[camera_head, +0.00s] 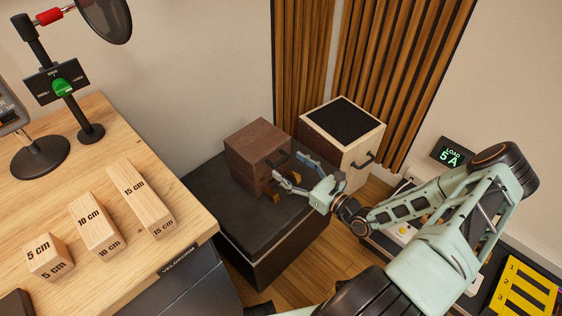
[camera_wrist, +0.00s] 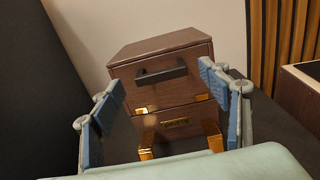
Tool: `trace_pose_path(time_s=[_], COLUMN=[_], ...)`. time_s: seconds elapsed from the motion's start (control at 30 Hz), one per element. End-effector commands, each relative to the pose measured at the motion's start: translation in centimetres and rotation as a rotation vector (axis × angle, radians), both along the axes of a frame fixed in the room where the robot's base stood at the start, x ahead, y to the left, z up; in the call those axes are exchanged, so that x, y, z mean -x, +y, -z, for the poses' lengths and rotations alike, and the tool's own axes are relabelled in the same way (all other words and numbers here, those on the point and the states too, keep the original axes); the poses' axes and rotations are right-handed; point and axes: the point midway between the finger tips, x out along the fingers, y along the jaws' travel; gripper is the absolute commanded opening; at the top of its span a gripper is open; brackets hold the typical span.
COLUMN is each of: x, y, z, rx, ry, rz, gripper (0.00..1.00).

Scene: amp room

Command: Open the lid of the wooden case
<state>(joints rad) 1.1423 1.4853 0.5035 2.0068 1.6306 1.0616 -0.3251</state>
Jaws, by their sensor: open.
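The wooden case (camera_head: 256,152) is a dark brown box standing on a black-topped stand. In the wrist view the case (camera_wrist: 160,52) shows its front. Its upper part, the lid (camera_wrist: 195,62), bears a dark bar handle (camera_wrist: 161,75) and rests down on the lower part, with a seam between. Brass fittings (camera_wrist: 201,98) sit along the seam, and a brass plate (camera_wrist: 176,123) is below it. Brass brackets (camera_wrist: 214,136) stick out low in front. My gripper (camera_head: 290,168) is open before the front, its blue-padded fingers (camera_wrist: 163,78) either side of the handle, apparently not touching it.
The black stand top (camera_head: 262,219) has free room in front of the case. A pale box with a black top (camera_head: 343,118) and a handle stands close to the right. At left, a wooden desk (camera_head: 95,149) holds marked blocks (camera_head: 140,197) and a small stand (camera_head: 62,88).

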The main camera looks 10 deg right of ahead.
Motion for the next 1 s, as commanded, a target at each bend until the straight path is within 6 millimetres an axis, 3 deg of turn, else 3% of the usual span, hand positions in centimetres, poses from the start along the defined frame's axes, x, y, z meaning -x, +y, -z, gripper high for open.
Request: trace_pose_path(time_s=[0.23,0.63,1.0], x=[-2.8,-3.5,-3.4], y=[1.9,2.3,2.3], z=[0.1,0.0,0.0], rx=[-0.001,0.000,0.001], ry=[-0.001,0.001,0.001], rz=[-0.001,0.000,-0.001], gripper=[0.70,0.70,0.29])
